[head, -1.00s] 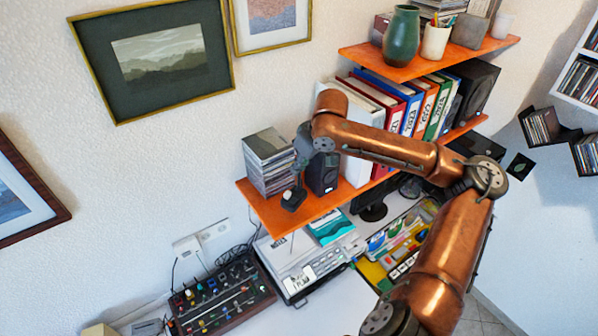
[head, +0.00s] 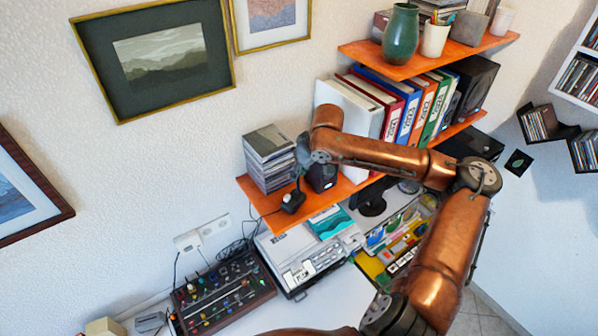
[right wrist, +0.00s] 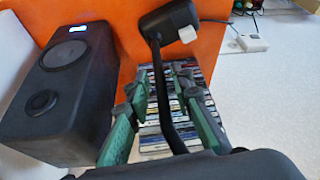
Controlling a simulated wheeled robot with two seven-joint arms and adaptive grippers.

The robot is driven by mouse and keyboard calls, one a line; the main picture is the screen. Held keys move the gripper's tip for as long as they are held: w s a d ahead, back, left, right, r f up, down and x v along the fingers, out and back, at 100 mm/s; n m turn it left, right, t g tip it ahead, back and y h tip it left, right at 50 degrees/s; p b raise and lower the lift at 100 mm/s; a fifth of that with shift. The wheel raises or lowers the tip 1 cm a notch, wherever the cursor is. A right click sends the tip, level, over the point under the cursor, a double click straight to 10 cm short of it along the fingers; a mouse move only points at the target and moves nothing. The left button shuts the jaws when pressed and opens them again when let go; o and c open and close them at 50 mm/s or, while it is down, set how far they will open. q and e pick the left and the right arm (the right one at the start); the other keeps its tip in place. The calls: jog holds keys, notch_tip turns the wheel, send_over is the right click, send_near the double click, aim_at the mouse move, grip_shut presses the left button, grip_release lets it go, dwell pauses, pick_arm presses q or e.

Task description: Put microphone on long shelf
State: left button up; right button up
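The black microphone (head: 292,203) stands near the left end of the lower orange shelf (head: 259,206), which is longer than the upper one. Its square base (right wrist: 168,18) and thin dark stem (right wrist: 160,85) show in the right wrist view. My right gripper (head: 302,153) is at the stem, mostly hidden by its own wrist in the head view. In the right wrist view its green-padded fingers (right wrist: 162,115) are spread on both sides of the stem, with gaps. The microphone's upper end is hidden by the gripper. My left gripper is not in view.
A stack of CD cases (head: 268,160) stands left of the microphone. A black speaker (head: 322,176) stands close on its right, with binders (head: 390,105) beyond. The upper shelf (head: 425,62) holds a green vase. A mixer (head: 220,292) and a printer-like device (head: 300,262) lie below.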

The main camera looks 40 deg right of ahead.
jog(key=shift+o, duration=0.4)
jog(key=shift+r, duration=0.1)
jog(key=b+v, duration=0.3)
jog(key=v, duration=0.9)
jog(key=shift+s, duration=0.1)
